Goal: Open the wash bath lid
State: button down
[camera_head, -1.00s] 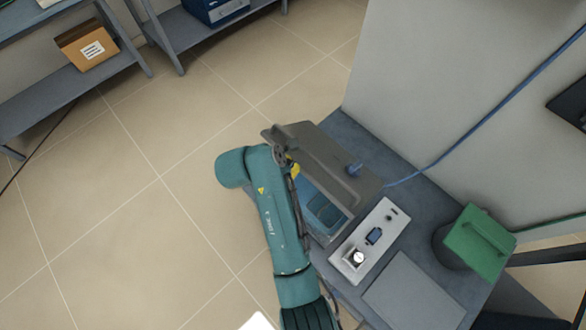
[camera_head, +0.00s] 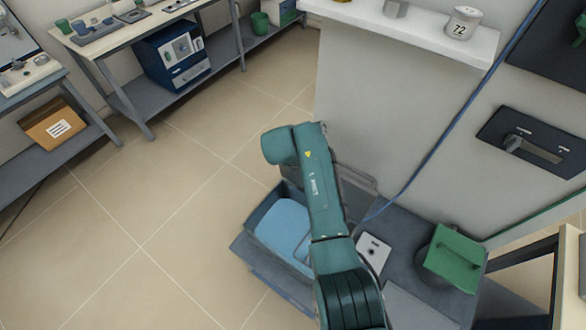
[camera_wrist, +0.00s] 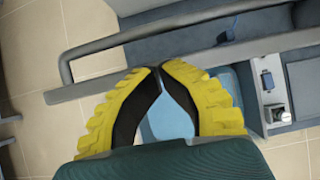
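The wash bath (camera_head: 262,215) is a grey tank with light blue water (camera_head: 284,224) inside, at the lower middle of the head view. Its grey lid (camera_head: 358,179) is raised and stands steeply at the back of the bath, partly hidden by my arm. In the wrist view the lid (camera_wrist: 185,45) spans the top, with a grey bar handle (camera_wrist: 110,43) along it. My gripper (camera_wrist: 158,70) has yellow fingers with their tips together and nothing visible between them. The tips appear close to the lid's edge; contact cannot be told. My gripper is hidden in the head view.
A control panel (camera_head: 372,254) with a knob (camera_wrist: 278,113) sits right of the bath. A blue cable (camera_head: 440,136) runs up the wall. A shelf (camera_head: 420,27) juts out above. Floor to the left is clear.

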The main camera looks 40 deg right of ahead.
jog(key=shift+w+d+f+y, duration=0.1)
jog(key=shift+d+f+y, duration=0.35)
jog(key=shift+d, duration=0.2)
jog(key=a+r+p, duration=0.3)
jog(key=r+p, duration=0.1)
jog(key=p, duration=0.5)
jog(key=d+r+b, duration=0.1)
jog(key=d+b, duration=0.1)
jog(key=w+d+r+b, duration=0.1)
jog(key=d+r+b, duration=0.1)
jog(key=b, duration=0.1)
jog(key=d+r+b, duration=0.1)
jog(key=d+b, duration=0.1)
jog(key=d, duration=0.1)
jog(key=shift+w+r, duration=0.2)
jog(key=shift+w, duration=0.2)
jog(key=shift+d+r+b, duration=0.2)
jog(key=shift+r+b, duration=0.4)
jog(key=shift+b, duration=0.1)
